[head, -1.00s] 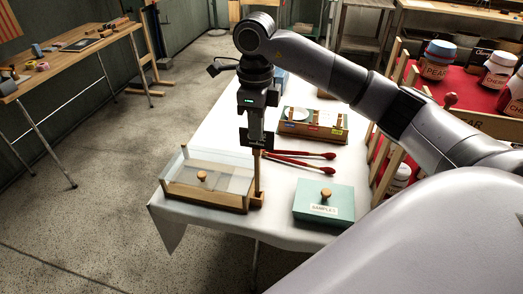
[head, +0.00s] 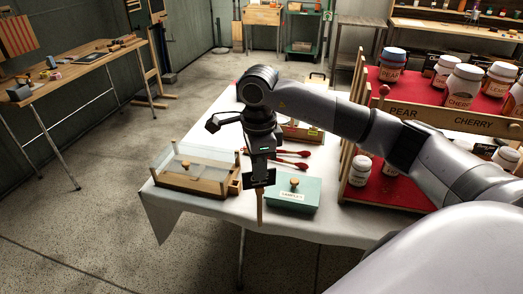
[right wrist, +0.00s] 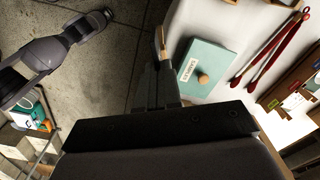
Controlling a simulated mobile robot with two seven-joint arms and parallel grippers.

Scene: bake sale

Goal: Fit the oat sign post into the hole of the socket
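My right gripper (head: 259,186) points down near the front edge of the white-covered table. It is shut on the oat sign post (head: 260,210), a pale wooden post that hangs below the fingers. The post's wood also shows beyond the fingertips in the right wrist view (right wrist: 160,42). A dark plate sits at the fingers; I cannot read its lettering. In the head view the post overlaps the table's front edge, left of the mint box. My left gripper does not show.
A clear-walled wooden case (head: 196,184) stands left of the gripper. A mint box labelled SAMPLES (head: 292,197) stands to its right, with red-ended tongs (head: 290,164) behind. A stepped red rack with several jars (head: 390,190) stands at right. Open floor lies in front.

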